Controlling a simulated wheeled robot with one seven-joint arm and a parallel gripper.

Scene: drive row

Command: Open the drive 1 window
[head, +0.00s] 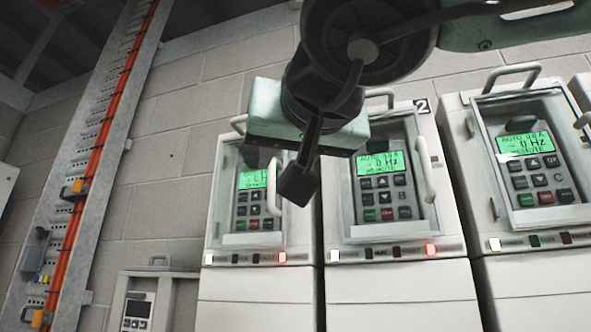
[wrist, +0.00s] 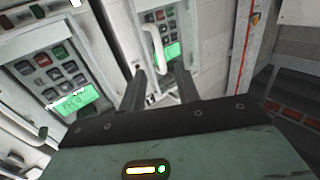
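The leftmost drive (head: 259,240), which I take to be drive 1, has a window with a pale frame over a keypad and a lit green display. Its window looks shut. A white upright bar handle (head: 272,186) is on the window's right side; it also shows in the wrist view (wrist: 157,47). My gripper (head: 299,184) hangs in front of the window's right edge, close to the handle, and hides part of the drive. In the wrist view, its two dark fingers (wrist: 161,88) are apart and empty, with the handle beyond the gap. I cannot tell whether they touch it.
The drive marked 2 (head: 378,282) stands close on the right, with its own window handle (head: 426,168). Another drive (head: 540,285) is further right. A small panel (head: 138,310) is low on the left, beside a cable tray (head: 97,130). Bare wall lies between.

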